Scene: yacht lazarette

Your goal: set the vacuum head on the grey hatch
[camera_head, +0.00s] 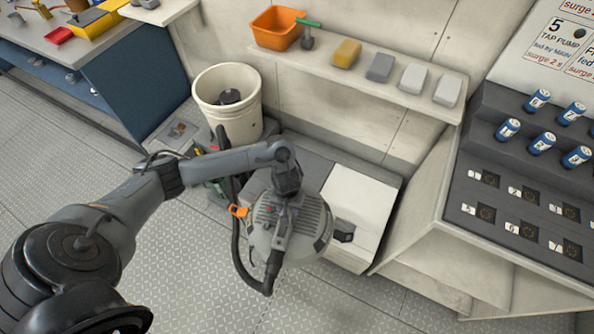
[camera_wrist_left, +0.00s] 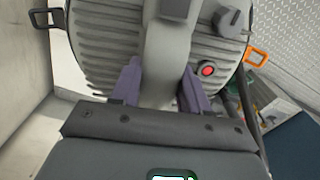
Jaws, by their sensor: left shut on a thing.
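The vacuum head (camera_head: 285,232) is a round grey ribbed motor unit with a red button, an orange clip and a dark hose. My left gripper (camera_head: 287,188) is shut on its handle and holds it in front of the bench. In the left wrist view, the left gripper's fingers (camera_wrist_left: 160,85) stand on both sides of the handle, over the ribbed vacuum head (camera_wrist_left: 110,45). A grey bench surface (camera_head: 318,158), apparently the grey hatch, lies behind my arm and is partly hidden by it. My right gripper is out of view.
A cream bucket (camera_head: 228,112) stands to the left. A shelf (camera_head: 350,90) above holds an orange bin (camera_head: 277,28) and several blocks. A rack of blue cans (camera_head: 510,190) is at right.

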